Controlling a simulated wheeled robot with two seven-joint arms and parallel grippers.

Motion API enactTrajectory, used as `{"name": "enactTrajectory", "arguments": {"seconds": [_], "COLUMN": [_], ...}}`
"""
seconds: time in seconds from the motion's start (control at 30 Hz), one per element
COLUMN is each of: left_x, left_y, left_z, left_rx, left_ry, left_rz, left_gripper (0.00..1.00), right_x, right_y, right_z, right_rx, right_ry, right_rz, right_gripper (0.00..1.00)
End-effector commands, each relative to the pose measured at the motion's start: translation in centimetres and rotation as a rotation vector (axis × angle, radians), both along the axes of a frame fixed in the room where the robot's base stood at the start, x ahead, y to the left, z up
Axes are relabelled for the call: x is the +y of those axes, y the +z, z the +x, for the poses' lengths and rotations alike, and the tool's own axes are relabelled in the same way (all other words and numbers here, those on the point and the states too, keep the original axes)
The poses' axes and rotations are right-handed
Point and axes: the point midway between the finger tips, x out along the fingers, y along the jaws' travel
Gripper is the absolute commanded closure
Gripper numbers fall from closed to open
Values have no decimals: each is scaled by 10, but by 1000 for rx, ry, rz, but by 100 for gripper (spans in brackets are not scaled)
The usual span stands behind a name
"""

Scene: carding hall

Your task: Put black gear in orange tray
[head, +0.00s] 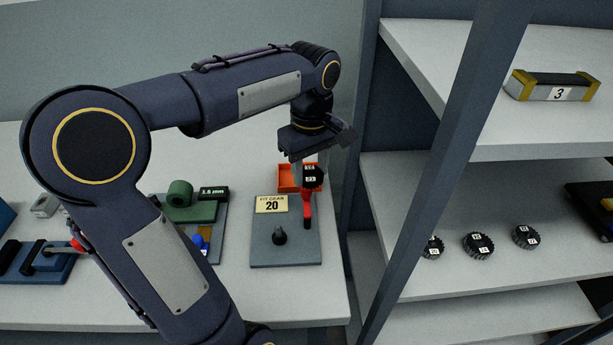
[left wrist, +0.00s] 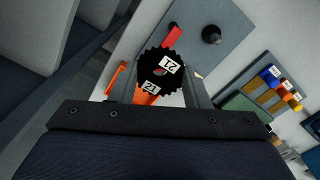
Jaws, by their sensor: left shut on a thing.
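My left gripper (head: 309,172) reaches down at the back of the table. It is shut on a black gear (head: 313,180), and its jaws (left wrist: 161,82) sit on either side of the gear in the left wrist view. The toothed gear (left wrist: 157,59) carries white labels reading 21. The orange tray (head: 286,179) stands behind the grey fixture plate. The gear overlaps its right part in the head view. In the left wrist view, orange parts of the tray (left wrist: 115,79) show beside and below the gear; the gear's height over it is hard to tell. My right gripper is not in view.
The grey plate (head: 265,252) bears a dark peg (head: 279,237), a "FIT GEAR 20" sign (head: 271,204) and a red-handled thing (head: 306,210). A green block (head: 193,212) lies left. The shelf (head: 480,270) at right holds several gears; its post (head: 440,150) stands close.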

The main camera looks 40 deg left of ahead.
Motion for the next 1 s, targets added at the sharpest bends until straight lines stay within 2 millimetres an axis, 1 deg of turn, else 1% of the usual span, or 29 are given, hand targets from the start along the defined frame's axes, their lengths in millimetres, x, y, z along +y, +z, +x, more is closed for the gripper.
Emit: {"name": "enactTrajectory", "arguments": {"seconds": [0.33, 0.43, 0.5, 0.6, 0.87, 1.0], "left_x": [62, 75, 81, 89, 98, 99], "left_y": [-36, -57, -68, -80, -94, -116], "left_z": [54, 64, 71, 78, 86, 86], "left_rx": [4, 5, 5, 3, 1, 5], "left_ry": [4, 3, 2, 1, 1, 0], "left_rz": [-3, -2, -4, -2, -1, -1], "left_gripper": [84, 84, 84, 84, 84, 84], "right_x": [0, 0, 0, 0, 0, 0], "right_y": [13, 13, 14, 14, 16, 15], "right_z": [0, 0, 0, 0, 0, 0], "right_rx": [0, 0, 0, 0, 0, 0], "right_ry": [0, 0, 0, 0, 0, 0], "right_rz": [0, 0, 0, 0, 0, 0], "right_gripper": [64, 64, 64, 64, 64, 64]}}
